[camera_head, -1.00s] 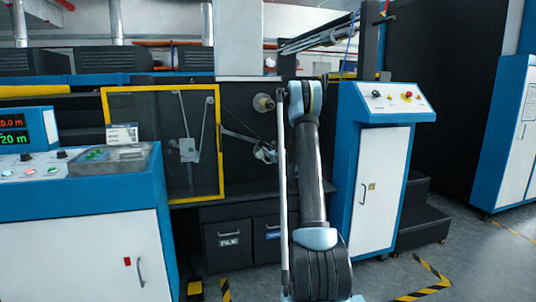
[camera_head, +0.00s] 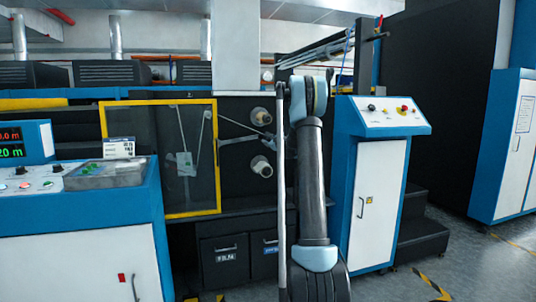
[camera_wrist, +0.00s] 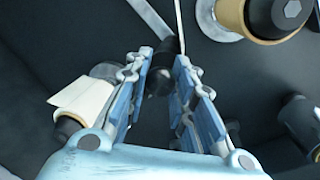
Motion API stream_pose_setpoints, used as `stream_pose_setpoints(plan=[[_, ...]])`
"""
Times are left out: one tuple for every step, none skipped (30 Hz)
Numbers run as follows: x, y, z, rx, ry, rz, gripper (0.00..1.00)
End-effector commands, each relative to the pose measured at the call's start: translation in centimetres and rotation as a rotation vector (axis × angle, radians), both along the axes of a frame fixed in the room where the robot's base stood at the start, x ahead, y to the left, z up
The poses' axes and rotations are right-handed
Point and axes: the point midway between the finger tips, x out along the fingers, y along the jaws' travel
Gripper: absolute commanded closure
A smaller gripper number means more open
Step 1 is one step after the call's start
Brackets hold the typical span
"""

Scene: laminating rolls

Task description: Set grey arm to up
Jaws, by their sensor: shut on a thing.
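The grey arm (camera_head: 238,139) shows in the head view right of the yellow-framed panel, sloping slightly up to the right. Its right end is hidden behind my own arm. In the wrist view a grey bar, which looks like this arm (camera_wrist: 151,18), runs down to a dark knob (camera_wrist: 160,78) between my fingers. My gripper (camera_wrist: 166,62) has its blue-padded fingers on either side of the knob and is shut on it. In the head view my gripper is hidden or too small to make out.
A roll (camera_head: 261,117) sits above the grey arm and another roll (camera_head: 261,166) below it. The yellow-framed panel (camera_head: 216,160) is close to the left. A blue and white control cabinet (camera_head: 378,200) stands at right. A console (camera_head: 90,210) stands at left.

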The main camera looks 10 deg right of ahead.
Motion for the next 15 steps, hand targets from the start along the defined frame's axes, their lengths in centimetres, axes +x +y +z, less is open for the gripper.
stream_pose_setpoints(plan=[[0.0, 0.3, 0.8, -0.023, -0.004, 0.002, 1.0], [0.0, 0.3, 1.2, -0.036, -0.006, 0.003, 1.0], [0.0, 0.4, 1.6, -0.053, -0.008, 0.003, 1.0], [0.0, 0.5, 1.9, -0.065, -0.01, 0.003, 1.0], [0.0, 0.6, 2.2, -0.074, -0.012, 0.003, 1.0], [0.0, 0.6, 2.5, -0.085, -0.013, 0.004, 1.0], [0.0, 0.7, 2.7, -0.092, -0.014, 0.003, 1.0], [0.0, 0.7, 2.8, -0.099, -0.016, 0.003, 1.0], [-0.1, 0.8, 3.0, -0.106, -0.017, 0.003, 1.0], [-0.1, 0.8, 3.1, -0.11, -0.017, 0.004, 1.0], [0.0, 0.8, 3.2, -0.114, -0.018, 0.004, 1.0], [0.0, 0.9, 3.2, -0.117, -0.018, 0.004, 1.0], [0.0, 0.9, 3.3, -0.119, -0.019, 0.004, 1.0], [0.0, 0.9, 3.3, -0.12, -0.019, 0.003, 1.0], [0.0, 0.9, 3.3, -0.121, -0.019, 0.003, 1.0]])
